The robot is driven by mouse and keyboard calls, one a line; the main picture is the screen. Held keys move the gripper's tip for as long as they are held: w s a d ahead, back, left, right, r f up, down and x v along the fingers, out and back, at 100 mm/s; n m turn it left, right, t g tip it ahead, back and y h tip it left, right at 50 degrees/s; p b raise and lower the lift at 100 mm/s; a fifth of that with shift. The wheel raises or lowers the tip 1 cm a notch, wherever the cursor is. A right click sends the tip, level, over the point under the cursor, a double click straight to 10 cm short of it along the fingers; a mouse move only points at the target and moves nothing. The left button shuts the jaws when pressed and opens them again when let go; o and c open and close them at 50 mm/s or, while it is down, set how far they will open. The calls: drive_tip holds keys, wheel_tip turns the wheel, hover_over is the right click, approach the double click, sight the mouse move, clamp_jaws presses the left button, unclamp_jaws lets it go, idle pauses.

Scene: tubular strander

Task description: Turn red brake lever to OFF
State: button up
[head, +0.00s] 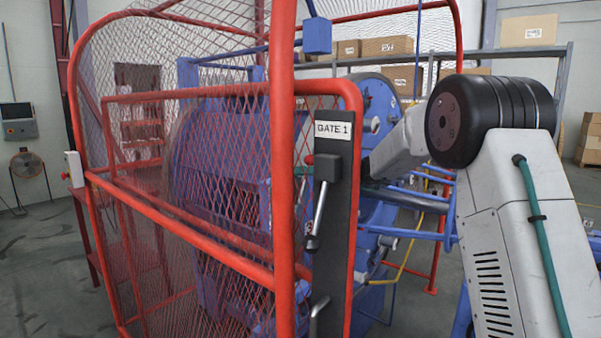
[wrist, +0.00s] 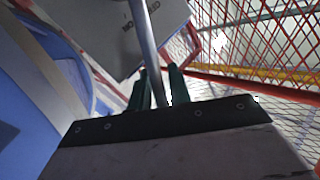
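A grey metal rod (wrist: 147,40) runs down between the two green fingers of my gripper (wrist: 158,85) in the wrist view. The fingers are close together, one on each side of the rod, and look shut on it. No red shows on this part of the rod, so I cannot tell for sure that it is the brake lever. A grey plate (wrist: 105,30) with partly cut-off lettering stands behind it.
The red mesh cage (head: 190,240) stands in front of the blue strander (head: 375,215). The dark gate post with the GATE 1 sign (head: 333,129) carries a metal handle (head: 319,212). Red mesh (wrist: 260,45) is close on the right in the wrist view. Open floor lies at left.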

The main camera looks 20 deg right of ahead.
clamp_jaws()
drive_tip(key=shift+s+a, duration=0.1)
drive_tip(key=shift+a, duration=0.05)
drive_tip(key=s+a+n+h, duration=0.2)
drive_tip(key=a+n, duration=0.1)
drive_tip(key=shift+s+r+h, duration=0.1)
drive_tip(key=shift+r+h, duration=0.25)
drive_tip(key=shift+h, duration=0.05)
drive_tip(key=shift+s+a+f+n+h, duration=0.15)
drive_tip(key=shift+s+a+n+h, duration=0.25)
drive_tip(key=shift+a+n, duration=0.1)
